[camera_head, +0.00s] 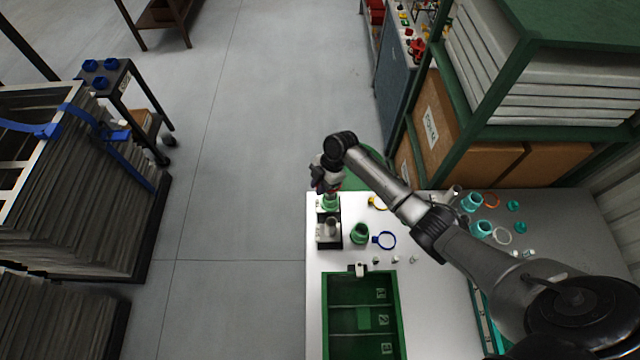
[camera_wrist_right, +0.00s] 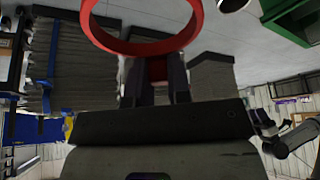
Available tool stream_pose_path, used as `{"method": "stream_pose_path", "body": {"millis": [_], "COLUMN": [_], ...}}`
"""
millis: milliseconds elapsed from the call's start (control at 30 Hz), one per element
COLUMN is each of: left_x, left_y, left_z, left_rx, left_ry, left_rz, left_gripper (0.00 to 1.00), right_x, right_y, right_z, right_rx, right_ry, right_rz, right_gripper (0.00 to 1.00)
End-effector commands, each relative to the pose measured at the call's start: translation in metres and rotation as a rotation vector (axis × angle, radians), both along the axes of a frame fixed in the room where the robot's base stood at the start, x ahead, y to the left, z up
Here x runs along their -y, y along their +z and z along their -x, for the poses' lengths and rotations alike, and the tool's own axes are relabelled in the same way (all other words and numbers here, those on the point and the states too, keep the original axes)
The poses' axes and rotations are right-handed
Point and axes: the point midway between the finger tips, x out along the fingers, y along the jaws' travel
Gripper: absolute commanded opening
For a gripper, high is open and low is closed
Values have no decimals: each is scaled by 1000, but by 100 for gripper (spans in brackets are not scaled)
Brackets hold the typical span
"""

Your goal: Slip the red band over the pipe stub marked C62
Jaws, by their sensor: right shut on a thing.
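My right gripper (camera_head: 327,180) is over the back left corner of the white table. In the right wrist view the fingers (camera_wrist_right: 157,75) are shut on the red band (camera_wrist_right: 140,47), a round ring held at the fingertips. In the head view only a little red shows at the gripper, and the rest of the band is hidden. A green pipe stub (camera_head: 329,204) stands just below the gripper, partly covered. A grey stub (camera_head: 329,227) stands in front of it on a dark base. I cannot read C62 on any stub. My left gripper is not in view.
Teal parts (camera_head: 481,228) lie on the grey top at right. A green-framed shelf (camera_head: 470,150) stands behind.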

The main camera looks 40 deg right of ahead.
Motion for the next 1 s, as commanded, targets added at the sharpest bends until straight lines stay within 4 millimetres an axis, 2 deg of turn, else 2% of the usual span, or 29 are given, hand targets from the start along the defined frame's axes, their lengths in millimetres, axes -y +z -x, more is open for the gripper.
{"method": "stream_pose_path", "body": {"millis": [400, 600, 1000], "left_x": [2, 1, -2], "left_y": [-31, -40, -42], "left_z": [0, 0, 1], "left_rx": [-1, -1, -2], "left_ry": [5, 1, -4], "left_rz": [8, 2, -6], "left_gripper": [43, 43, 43], "right_x": [0, 0, 0], "right_y": [-31, -43, -48], "right_z": [0, 0, 0], "right_rx": [1, 0, 1], "right_ry": [-3, -1, -2], "right_rz": [1, 2, 2], "right_gripper": [0, 0, 0]}}
